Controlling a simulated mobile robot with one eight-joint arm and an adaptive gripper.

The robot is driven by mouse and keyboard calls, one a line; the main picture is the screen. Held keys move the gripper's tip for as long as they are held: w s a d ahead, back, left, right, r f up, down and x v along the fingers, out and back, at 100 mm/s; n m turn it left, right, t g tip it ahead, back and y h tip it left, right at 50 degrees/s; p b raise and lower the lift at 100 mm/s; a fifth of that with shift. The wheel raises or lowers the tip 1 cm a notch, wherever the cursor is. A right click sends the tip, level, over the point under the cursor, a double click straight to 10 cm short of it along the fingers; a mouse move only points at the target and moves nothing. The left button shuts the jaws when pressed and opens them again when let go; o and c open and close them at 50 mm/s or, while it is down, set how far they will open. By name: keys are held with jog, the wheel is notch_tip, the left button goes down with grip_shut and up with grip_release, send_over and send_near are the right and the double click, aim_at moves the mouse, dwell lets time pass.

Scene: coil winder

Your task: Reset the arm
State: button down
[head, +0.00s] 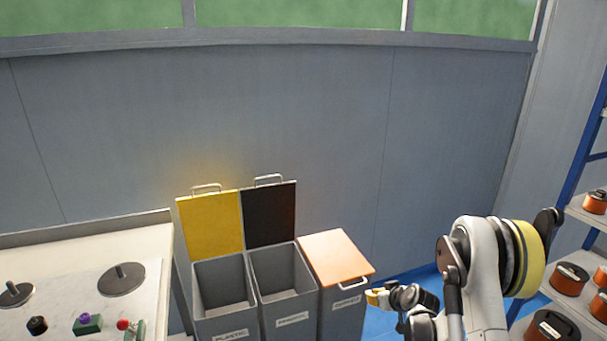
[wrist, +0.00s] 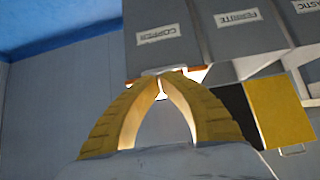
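My arm (head: 485,280) stands at the right of the head view, bent, with its wrist low and reaching left. My gripper (head: 372,295) has yellow fingers and is just right of the copper bin's handle (head: 353,284). In the wrist view the fingertips of my gripper (wrist: 164,74) come together, and the gripper looks shut. A pale piece shows at the tips, in line with the bin's orange lid edge. I cannot tell whether the handle touches the fingers. No carried object shows.
The copper bin's orange lid (head: 336,258) is closed. The ferrite bin (head: 283,284) has its black lid up, and the plastic bin (head: 223,286) its yellow lid up. A worktable (head: 75,255) with small parts is at left. A shelf (head: 577,312) with copper coils is at right.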

jog(key=s+a+r, duration=0.2)
jog(key=s+r, duration=0.2)
jog(key=r, duration=0.4)
jog(key=s+a+r+m+g+h, duration=0.1)
jog(key=s+r, duration=0.3)
jog(key=r, duration=0.4)
jog(key=s+a+r, duration=0.2)
jog(key=s+r, duration=0.2)
jog(key=r, duration=0.3)
jog(key=s+r+m+h, duration=0.1)
jog(key=s+r, duration=0.2)
jog(key=s, duration=0.9)
jog(key=s+r+m+g+h, duration=0.1)
jog(key=s+r, duration=0.2)
jog(key=s, duration=1)
jog(key=shift+s+a, duration=0.3)
jog(key=shift+a, duration=0.15)
